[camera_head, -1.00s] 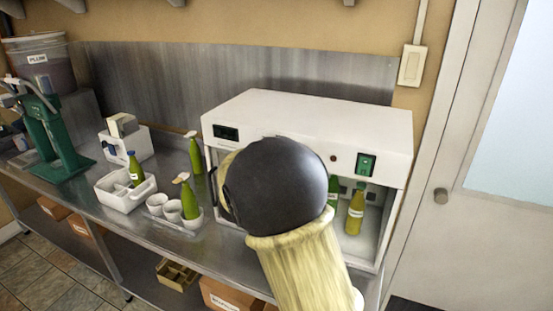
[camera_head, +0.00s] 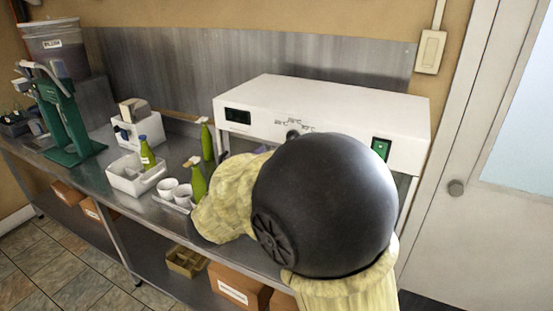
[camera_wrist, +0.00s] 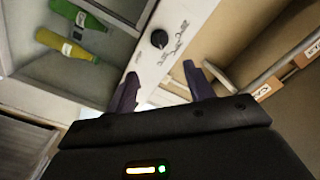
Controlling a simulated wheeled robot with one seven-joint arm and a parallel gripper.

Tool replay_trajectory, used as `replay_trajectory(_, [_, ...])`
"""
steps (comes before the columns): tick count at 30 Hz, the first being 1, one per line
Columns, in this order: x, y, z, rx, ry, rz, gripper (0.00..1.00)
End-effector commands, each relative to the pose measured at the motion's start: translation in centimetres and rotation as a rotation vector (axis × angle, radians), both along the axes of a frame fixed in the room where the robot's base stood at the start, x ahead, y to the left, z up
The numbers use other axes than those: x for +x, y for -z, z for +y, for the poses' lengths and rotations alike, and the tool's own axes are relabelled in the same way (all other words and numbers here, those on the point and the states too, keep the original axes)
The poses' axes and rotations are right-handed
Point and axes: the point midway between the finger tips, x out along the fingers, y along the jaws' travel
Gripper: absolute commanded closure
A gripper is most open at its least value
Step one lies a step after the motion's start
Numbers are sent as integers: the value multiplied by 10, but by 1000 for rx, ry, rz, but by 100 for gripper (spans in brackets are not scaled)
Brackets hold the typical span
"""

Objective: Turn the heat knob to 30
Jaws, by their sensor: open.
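The heat knob (camera_head: 293,136) is a small dark dial on the white front panel of the heated cabinet (camera_head: 330,100), with temperature marks printed around it. In the wrist view the black knob (camera_wrist: 159,39) sits on the white panel beyond my fingertips, apart from them; the printed marks are too small to read. My gripper (camera_wrist: 160,80) is open and empty, its two dark purple fingers on either side below the knob. In the head view my arm hides the gripper and most of the cabinet's inside.
A dark display (camera_head: 238,116) and a green switch (camera_head: 381,149) are on the panel. Green bottles (camera_wrist: 78,14) lie in view inside the cabinet. Spray bottles (camera_head: 197,182), white cups (camera_head: 181,195) and a white caddy (camera_head: 136,175) stand left on the metal counter, near my arm.

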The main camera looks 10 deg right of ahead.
Motion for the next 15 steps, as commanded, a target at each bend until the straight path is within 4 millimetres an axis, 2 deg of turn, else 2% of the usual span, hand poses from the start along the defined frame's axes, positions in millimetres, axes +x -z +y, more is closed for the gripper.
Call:
replay_trajectory(3, [-19,2,15,0,-5,1,47])
replay_trajectory(6, [-30,1,23,1,-4,0,47])
replay_trajectory(15, [-39,0,28,0,1,1,47])
